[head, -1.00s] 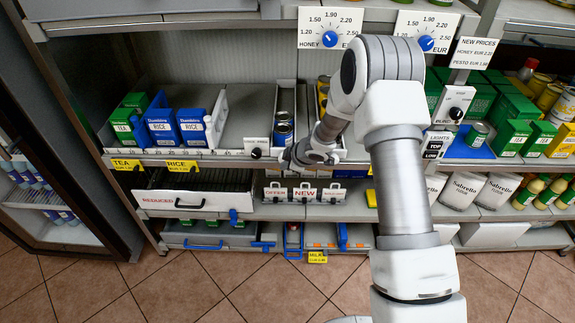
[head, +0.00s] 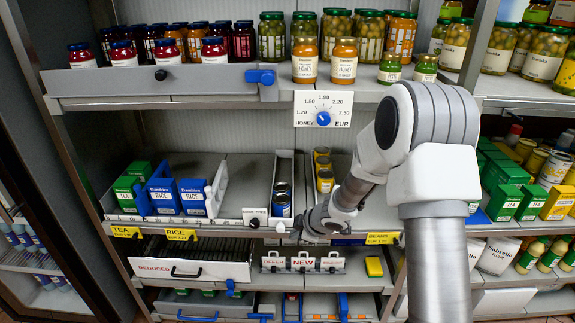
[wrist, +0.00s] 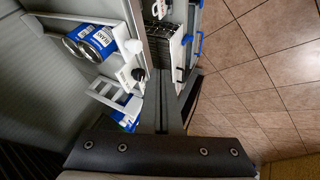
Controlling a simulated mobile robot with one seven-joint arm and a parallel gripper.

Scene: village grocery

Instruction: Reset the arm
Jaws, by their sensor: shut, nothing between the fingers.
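My arm reaches from the lower right of the head view towards the middle shelf, bent at a white elbow. My gripper (head: 298,230) is by the front edge of that shelf, beside the lane of blue cans (head: 281,200). Its fingers are small and partly hidden there. In the wrist view the dark fingers (wrist: 172,105) are together, with nothing held. Whether the gripper touches the shelf edge cannot be told.
Rice boxes (head: 178,195) and tea boxes (head: 127,190) stand left on the middle shelf. Jars (head: 305,60) line the shelf above. A white "REDUCED" drawer (head: 190,270) and small sign boxes (head: 303,262) are below. Tiled floor (wrist: 265,60) is open in front.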

